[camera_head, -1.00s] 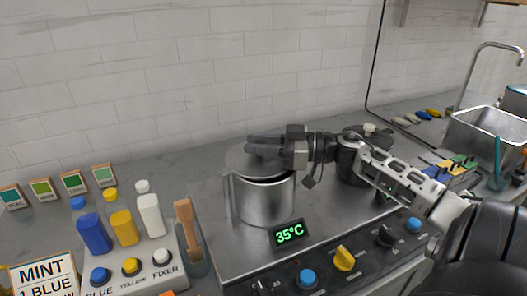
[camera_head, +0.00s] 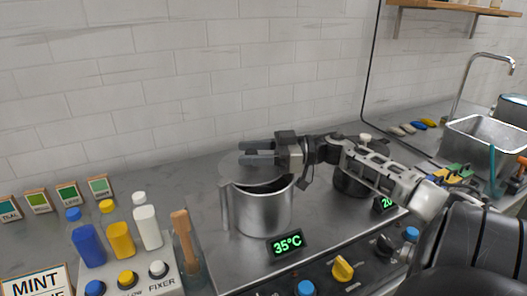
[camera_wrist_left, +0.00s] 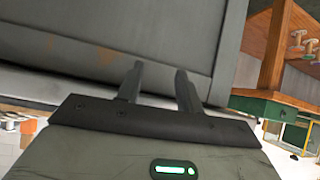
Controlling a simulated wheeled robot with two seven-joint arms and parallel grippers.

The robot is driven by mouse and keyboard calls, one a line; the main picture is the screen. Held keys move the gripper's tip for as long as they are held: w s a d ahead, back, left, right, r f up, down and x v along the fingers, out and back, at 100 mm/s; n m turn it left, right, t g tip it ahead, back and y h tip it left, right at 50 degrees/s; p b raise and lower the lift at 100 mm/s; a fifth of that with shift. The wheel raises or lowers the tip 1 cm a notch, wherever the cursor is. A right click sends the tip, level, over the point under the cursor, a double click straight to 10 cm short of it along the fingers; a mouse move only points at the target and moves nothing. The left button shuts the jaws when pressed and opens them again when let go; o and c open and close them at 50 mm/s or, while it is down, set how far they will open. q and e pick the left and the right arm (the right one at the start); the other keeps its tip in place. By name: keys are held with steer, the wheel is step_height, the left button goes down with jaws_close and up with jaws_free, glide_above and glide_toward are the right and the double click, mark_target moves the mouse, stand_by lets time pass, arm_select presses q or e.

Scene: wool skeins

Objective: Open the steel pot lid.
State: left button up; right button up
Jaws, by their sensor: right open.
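The steel pot (camera_head: 264,210) stands on the steel hob and shows its side handle at the left. Its flat grey lid (camera_head: 237,170) sits askew over the top, with a dark gap into the pot at the front right. My right gripper (camera_head: 256,153) is just above the lid, its two fingers apart and pointing left. Whether a finger touches the lid, I cannot tell; no lid knob shows. My left gripper (camera_wrist_left: 160,82) shows only in the left wrist view, its fingers apart and empty, near a grey panel.
A green 35°C display (camera_head: 287,244) is in front of the pot. A darker pot (camera_head: 350,182) stands behind my right forearm. Dye bottles (camera_head: 120,238) and a wooden-handled tool (camera_head: 183,232) are at left. A sink (camera_head: 485,138) is at far right.

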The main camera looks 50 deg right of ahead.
steer(key=v, duration=1.6)
steer(key=shift+w, duration=0.1)
